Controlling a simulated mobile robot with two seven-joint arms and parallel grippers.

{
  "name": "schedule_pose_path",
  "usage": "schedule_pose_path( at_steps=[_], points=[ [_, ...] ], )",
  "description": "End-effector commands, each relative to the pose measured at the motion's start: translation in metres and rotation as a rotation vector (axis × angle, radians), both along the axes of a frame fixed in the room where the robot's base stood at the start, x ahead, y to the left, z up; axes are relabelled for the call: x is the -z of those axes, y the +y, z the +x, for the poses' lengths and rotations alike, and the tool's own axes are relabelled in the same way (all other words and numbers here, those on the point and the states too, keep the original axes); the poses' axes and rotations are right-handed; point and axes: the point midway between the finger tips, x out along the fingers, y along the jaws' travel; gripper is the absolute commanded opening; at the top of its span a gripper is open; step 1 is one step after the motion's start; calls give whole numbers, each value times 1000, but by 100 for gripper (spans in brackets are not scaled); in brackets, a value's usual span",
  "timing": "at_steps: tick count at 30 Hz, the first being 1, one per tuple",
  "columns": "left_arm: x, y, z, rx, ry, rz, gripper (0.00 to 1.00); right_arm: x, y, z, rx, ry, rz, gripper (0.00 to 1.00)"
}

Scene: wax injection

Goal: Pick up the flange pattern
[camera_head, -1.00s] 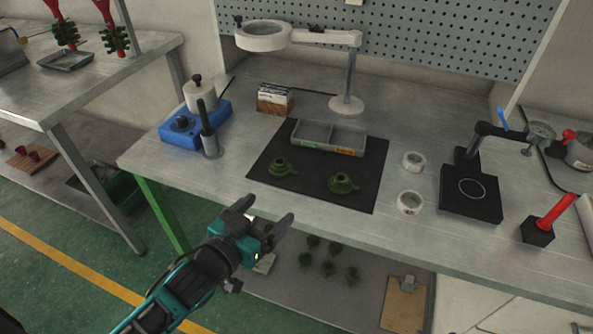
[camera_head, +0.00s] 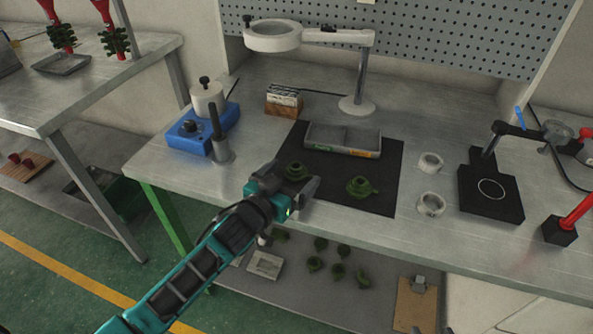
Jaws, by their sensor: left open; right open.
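Two green flange patterns lie on the black mat (camera_head: 384,158). The left flange pattern (camera_head: 295,170) is partly covered by my gripper. The right flange pattern (camera_head: 362,187) is in full view. My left gripper (camera_head: 287,178) comes in from the lower left. It is open and empty, with its fingertips at the mat's front left, either side of the left pattern's near edge in the picture. I cannot tell its height above the mat. My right gripper is not in view.
A grey divided tray (camera_head: 343,140) sits at the back of the mat. A magnifier lamp (camera_head: 357,104) stands behind it. A blue wax unit (camera_head: 195,134) is at left. Two white rings (camera_head: 431,204) and a black gauge stand (camera_head: 490,205) are at right. Several green parts lie on the lower shelf.

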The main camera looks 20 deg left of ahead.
Motion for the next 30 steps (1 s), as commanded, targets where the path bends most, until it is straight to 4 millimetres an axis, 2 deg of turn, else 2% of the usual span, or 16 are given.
schedule_pose_path(
  at_steps=[4,12,30],
  points=[
    [3,-3,13,0,1,0,100,3,0,0,0,0,0,54],
    [3,-3,15,0,1,0,100,2,0,0,1,0,-1,54],
    [3,-3,15,0,1,0,44,2,0,0,0,0,0,54]
  ],
)
